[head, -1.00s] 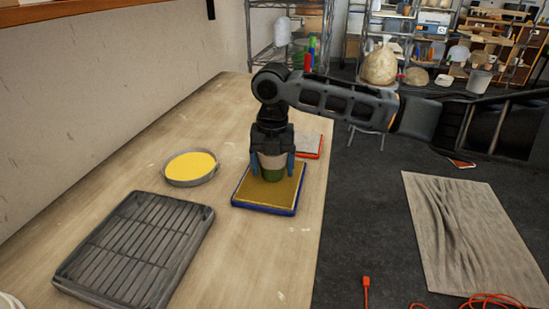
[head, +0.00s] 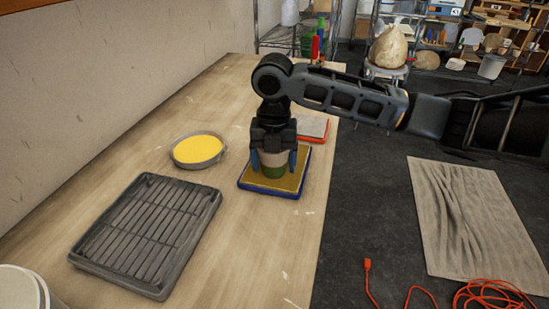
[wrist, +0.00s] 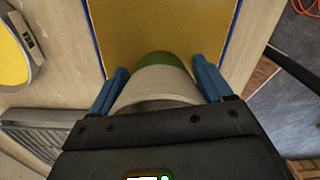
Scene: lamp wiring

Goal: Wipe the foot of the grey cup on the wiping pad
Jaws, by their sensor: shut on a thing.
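The grey cup (head: 273,161) is pale grey with a green foot (head: 273,172). My gripper (head: 273,160) points down and is shut on the cup's sides with its blue fingers. The cup is upright over the wiping pad (head: 249,184), a tan pad with a blue edge on the table. The foot is at or just above the pad; I cannot tell whether it touches. In the wrist view the cup (wrist: 158,86) is between the two fingers (wrist: 160,85), its green foot against the tan pad surface (wrist: 160,25).
A round dish with yellow contents (head: 198,150) stands left of the pad. A dark slatted rack (head: 150,235) lies nearer on the table. A red-edged grey pad (head: 313,127) lies just behind. A white container (head: 25,290) shows at the lower left. The table's right edge is close.

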